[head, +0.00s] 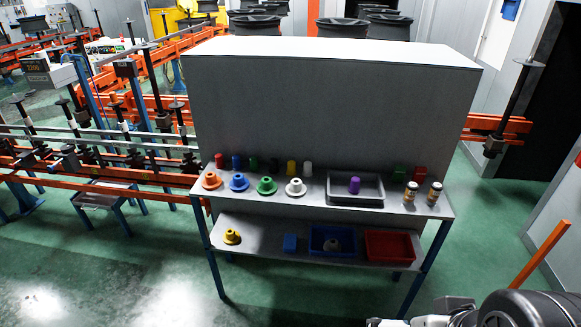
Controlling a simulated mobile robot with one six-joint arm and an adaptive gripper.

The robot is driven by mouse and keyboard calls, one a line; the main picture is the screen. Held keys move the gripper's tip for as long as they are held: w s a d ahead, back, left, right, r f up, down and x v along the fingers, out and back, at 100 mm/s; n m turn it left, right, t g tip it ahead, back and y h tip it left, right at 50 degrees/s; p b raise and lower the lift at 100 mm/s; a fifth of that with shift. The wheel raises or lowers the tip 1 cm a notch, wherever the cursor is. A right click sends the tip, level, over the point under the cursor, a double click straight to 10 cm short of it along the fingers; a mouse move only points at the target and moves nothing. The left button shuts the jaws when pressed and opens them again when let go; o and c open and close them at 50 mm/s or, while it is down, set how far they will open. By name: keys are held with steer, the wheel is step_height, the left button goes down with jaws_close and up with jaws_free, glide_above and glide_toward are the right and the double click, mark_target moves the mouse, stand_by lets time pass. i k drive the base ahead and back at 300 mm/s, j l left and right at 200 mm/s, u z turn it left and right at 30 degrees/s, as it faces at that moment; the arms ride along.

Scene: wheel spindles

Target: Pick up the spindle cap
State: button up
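Several flanged, cap-like pieces stand in a row on the upper shelf of the workbench in the head view: orange (211,181), blue (239,182), green (266,186) and white (296,188). A similar yellow piece (231,237) sits on the lower shelf at left. Small coloured cylinders stand behind the row, including a red one (219,160) and a yellow one (291,168). A purple piece (354,185) is in a grey tray (352,202). I cannot tell which is the spindle cap. Part of my arm shows at the bottom right; my gripper's fingers are not visible.
Two small jars (410,192) stand right of the tray, near green and red blocks (420,173). The lower shelf holds a blue block (290,243), a blue bin and a red bin (390,260). A tall grey panel (330,110) rises behind. Green floor in front is clear.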

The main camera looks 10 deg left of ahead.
mark_target(292, 169)
steer(key=i+j+z, duration=0.2)
steer(key=i+j, duration=0.35)
steer(key=i, duration=0.15)
steer(key=i+j+z, duration=0.15)
steer(key=i+j, duration=0.45)
steer(key=i+j+z, duration=0.2)
steer(key=i+j, duration=0.4)
steer(key=j, duration=0.25)
